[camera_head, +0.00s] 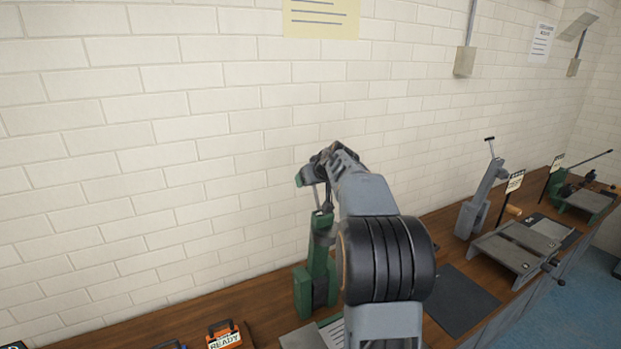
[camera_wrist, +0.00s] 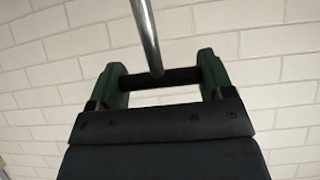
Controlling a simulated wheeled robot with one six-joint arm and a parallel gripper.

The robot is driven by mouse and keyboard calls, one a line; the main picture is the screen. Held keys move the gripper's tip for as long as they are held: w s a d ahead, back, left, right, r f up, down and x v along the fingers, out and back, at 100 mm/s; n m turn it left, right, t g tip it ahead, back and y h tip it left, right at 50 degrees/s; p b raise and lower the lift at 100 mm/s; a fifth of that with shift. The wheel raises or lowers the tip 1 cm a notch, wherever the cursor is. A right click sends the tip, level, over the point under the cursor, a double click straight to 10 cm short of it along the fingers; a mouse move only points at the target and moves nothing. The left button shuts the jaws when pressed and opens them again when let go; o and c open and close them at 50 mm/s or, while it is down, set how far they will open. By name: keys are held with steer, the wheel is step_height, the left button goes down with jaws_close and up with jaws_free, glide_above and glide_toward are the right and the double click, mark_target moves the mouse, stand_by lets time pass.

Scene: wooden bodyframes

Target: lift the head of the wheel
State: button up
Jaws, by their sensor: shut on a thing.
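A green upright machine (camera_head: 318,265) stands on the wooden bench near the wall, left of my arm. A thin metal rod (camera_head: 317,197) rises from its top to my gripper (camera_head: 309,174). In the wrist view, my gripper (camera_wrist: 165,72) has two green fingers, shut on the ends of a black crossbar handle (camera_wrist: 168,79). The metal rod also shows in the wrist view (camera_wrist: 147,35), meeting the bar. My arm hides part of the machine's right side. I cannot make out a separate wheel head.
A grey plate machine (camera_head: 510,248), a grey upright machine (camera_head: 475,210) and a green machine (camera_head: 583,198) stand further right on the bench (camera_head: 265,318). A dark mat (camera_head: 462,300) lies right of my arm. An orange tagged item (camera_head: 224,335) is at bottom left. A brick wall is close behind.

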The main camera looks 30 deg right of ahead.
steer(key=shift+f, duration=0.25)
steer(key=o, duration=0.9)
steer(key=shift+o, duration=1.4)
steer(key=shift+w+d, duration=0.1)
steer(key=shift+w, duration=0.15)
steer(key=shift+o, duration=0.5)
steer(key=shift+s, duration=0.1)
steer(key=shift+r, duration=0.1)
steer(key=b+v, duration=0.1)
steer(key=v, duration=1.2)
steer(key=shift+s+r, duration=0.3)
